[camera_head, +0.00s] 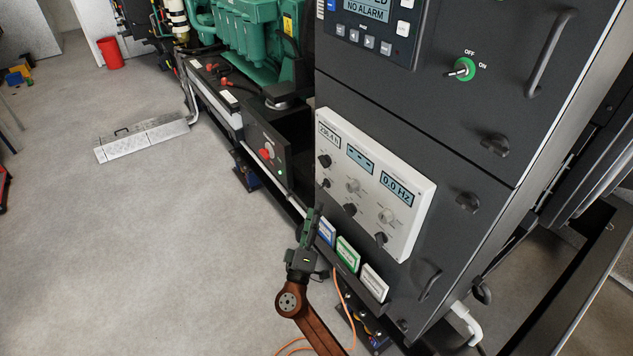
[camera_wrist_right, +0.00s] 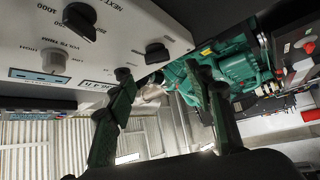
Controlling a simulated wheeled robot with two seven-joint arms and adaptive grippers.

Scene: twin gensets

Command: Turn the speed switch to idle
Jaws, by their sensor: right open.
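A white control panel (camera_head: 418,204) on the dark cabinet carries several black and grey knobs. At its left edge are an upper black knob (camera_head: 323,161) and a smaller black switch (camera_head: 325,183) below it. No readable label tells me which is the speed switch. My right gripper (camera_head: 313,218) is open and empty, just below and left of that small switch. In the right wrist view the panel appears upside down, and the open fingers (camera_wrist_right: 158,76) point towards its edge. One fingertip overlaps a small black switch (camera_wrist_right: 123,74); contact cannot be told. My left gripper is out of view.
Blue, green and white label holders (camera_head: 347,253) sit below the panel, close to my right gripper. A genset side box (camera_head: 262,150) with a red button stands to the left, beside the green engine (camera_head: 245,35). An orange cable (camera_head: 340,300) hangs nearby.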

